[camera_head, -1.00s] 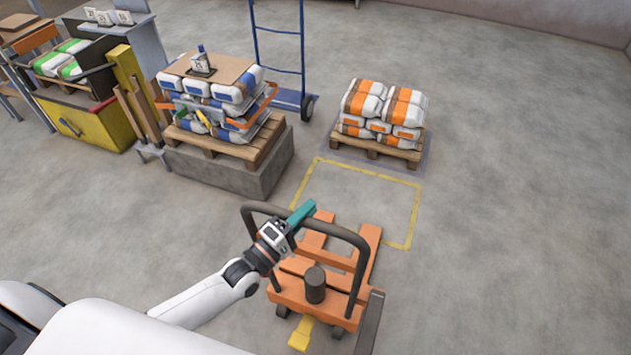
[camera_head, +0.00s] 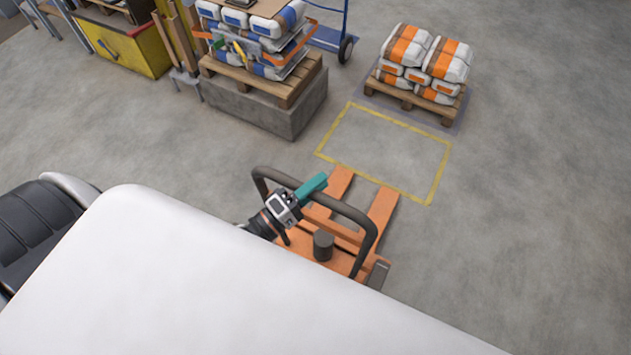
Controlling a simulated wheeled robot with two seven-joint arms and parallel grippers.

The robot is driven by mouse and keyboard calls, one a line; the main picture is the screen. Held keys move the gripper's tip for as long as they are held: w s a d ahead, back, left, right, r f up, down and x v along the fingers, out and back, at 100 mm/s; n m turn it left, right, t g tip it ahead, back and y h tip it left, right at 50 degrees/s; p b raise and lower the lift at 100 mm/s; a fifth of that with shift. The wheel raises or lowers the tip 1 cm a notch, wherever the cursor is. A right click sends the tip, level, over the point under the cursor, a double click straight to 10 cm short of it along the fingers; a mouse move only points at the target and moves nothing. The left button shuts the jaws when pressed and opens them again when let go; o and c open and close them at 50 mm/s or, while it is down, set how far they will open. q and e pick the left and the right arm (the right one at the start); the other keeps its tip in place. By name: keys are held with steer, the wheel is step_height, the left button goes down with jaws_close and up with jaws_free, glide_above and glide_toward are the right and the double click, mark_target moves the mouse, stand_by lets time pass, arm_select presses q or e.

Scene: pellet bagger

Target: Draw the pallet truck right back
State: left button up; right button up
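The orange pallet truck (camera_head: 348,238) stands in the lower middle, its two bare forks pointing up and to the right. Its fork tips lie at or just outside the near edge of the yellow floor outline (camera_head: 383,187). The truck has a dark looped handle (camera_head: 356,213). My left gripper (camera_head: 312,187), with teal fingers, lies across the top bar of this handle and appears shut on it. The fingers hide the bar where they cross it. The lower part of the truck is hidden behind my white body. My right gripper is out of view.
A pallet of orange-striped bags (camera_head: 425,62) stands beyond the outline. A concrete plinth (camera_head: 262,112) bears a pallet of blue-striped bags (camera_head: 255,50). A blue hand truck (camera_head: 328,36) and a yellow stand (camera_head: 128,55) are behind. Floor on the right is clear.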

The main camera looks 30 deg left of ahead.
arm_select(q)
steer(key=shift+o, duration=1.2)
steer(key=b+v, duration=0.3)
steer(key=v, duration=0.9)
